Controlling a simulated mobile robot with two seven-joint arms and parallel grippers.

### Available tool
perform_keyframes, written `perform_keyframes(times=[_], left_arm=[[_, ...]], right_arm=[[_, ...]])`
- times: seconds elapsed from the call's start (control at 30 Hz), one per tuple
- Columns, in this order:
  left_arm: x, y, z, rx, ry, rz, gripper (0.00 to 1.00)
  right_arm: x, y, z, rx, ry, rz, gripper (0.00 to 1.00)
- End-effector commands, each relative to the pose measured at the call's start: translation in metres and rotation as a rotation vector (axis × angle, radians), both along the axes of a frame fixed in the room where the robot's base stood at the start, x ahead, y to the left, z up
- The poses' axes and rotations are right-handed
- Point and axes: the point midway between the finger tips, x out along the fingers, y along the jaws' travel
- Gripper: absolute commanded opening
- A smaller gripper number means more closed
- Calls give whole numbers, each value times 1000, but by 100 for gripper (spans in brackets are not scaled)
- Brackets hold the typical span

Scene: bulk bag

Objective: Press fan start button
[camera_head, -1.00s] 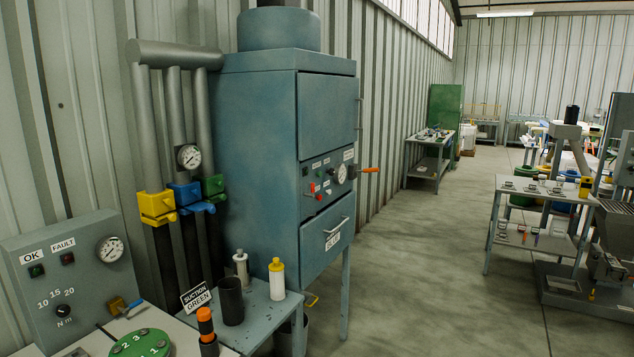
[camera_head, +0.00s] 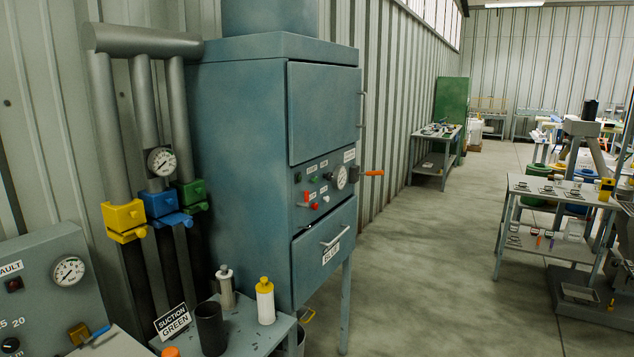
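A tall blue-grey cabinet (camera_head: 250,150) stands against the wall, left of centre. Its control panel (camera_head: 328,181) carries small red and green buttons, a round gauge (camera_head: 341,177), a red lever and labels too small to read. A green button (camera_head: 314,179) sits near the top of the panel and a red button (camera_head: 314,206) near its bottom. I cannot tell which one is the fan start. Neither of my grippers shows in the head view.
A small side table (camera_head: 250,335) in front of the cabinet holds a dark cup (camera_head: 211,328), two bottles and a "SUCTION GREEN" sign (camera_head: 173,322). An orange handle (camera_head: 373,173) sticks out right of the panel. The floor (camera_head: 430,260) to the right is open.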

Motion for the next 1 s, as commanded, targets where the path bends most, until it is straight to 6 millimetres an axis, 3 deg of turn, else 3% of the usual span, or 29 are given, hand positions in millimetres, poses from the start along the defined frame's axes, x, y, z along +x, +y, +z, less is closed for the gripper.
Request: perform_keyframes(times=[0.03, 0.1, 1.0], left_arm=[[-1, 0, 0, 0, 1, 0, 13], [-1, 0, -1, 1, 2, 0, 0], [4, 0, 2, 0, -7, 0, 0]], right_arm=[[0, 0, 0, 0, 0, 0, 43], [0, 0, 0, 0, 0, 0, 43], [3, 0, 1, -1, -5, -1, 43]])
